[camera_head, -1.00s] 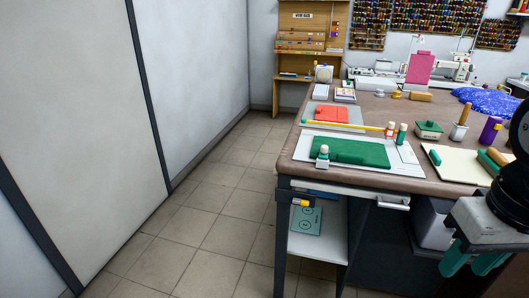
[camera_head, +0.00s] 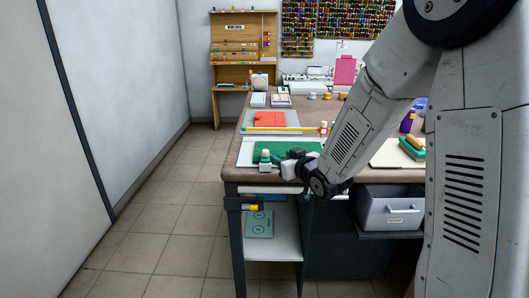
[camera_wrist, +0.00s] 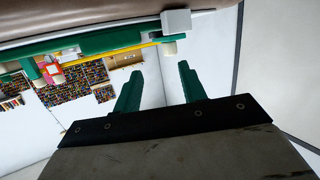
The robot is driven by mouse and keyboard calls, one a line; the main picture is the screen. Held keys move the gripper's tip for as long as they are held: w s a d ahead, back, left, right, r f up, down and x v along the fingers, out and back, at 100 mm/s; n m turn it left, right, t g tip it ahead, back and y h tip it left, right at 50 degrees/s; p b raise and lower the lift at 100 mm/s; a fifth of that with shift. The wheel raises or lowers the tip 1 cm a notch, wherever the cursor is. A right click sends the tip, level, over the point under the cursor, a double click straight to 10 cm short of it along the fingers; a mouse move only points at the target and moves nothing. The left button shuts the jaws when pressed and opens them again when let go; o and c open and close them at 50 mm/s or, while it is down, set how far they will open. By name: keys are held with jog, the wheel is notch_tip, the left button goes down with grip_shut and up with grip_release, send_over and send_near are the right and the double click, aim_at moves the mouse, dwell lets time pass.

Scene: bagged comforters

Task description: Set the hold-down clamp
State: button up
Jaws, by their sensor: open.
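A small clamp-like piece (camera_head: 265,161), with a grey base, green collar and cream knob, stands upright at the front left of the green cloth (camera_head: 300,149) on a pale board. I take it for the hold-down clamp. In the wrist view, which looks upside down, its grey block (camera_wrist: 177,21) and cream knob are just beyond my fingertips. My gripper (camera_wrist: 160,68) is open, its two green fingers apart with nothing between them. In the head view my gripper (camera_head: 282,158) is just right of the clamp, partly hidden by my wrist.
An orange-red cloth (camera_head: 270,119) and a yellow strip (camera_head: 275,129) lie behind the green cloth. A grey bin (camera_head: 390,211) sits below. The floor at left is clear.

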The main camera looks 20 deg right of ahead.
aim_at(268, 152)
jog(key=w+a, duration=0.1)
jog(key=w, duration=0.2)
jog(key=w+a+f+t+y, duration=0.1)
jog(key=w, duration=0.2)
jog(key=w+a+t+y, duration=0.1)
jog(key=w, duration=0.1)
jog(key=shift+w+a+f, duration=0.2)
jog(key=shift+w+f, duration=0.05)
jog(key=shift+w, duration=0.15)
